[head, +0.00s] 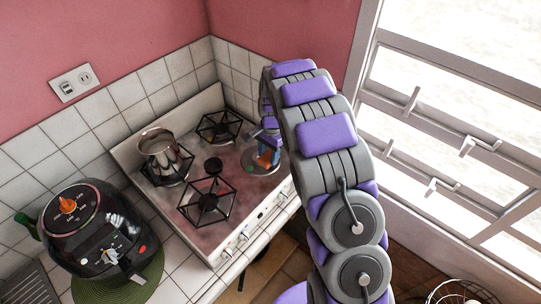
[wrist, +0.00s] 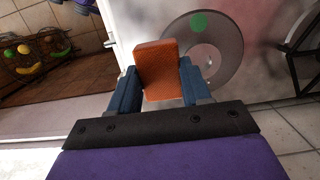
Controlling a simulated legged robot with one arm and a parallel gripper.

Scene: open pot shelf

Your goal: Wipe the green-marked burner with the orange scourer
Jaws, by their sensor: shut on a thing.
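The orange scourer (wrist: 158,70) is held between the two blue fingers of my gripper (wrist: 160,85) in the wrist view. In the head view the burner (head: 258,169) lies at the right of the stove top, beneath my gripper.
The white stove (head: 228,246) has black grates on its other burners (head: 208,201). A metal pot (head: 160,146) stands on the left rear one. A black air fryer (head: 97,235) on a green mat (head: 150,283) is at the left. Tiled walls and a window bound the corner.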

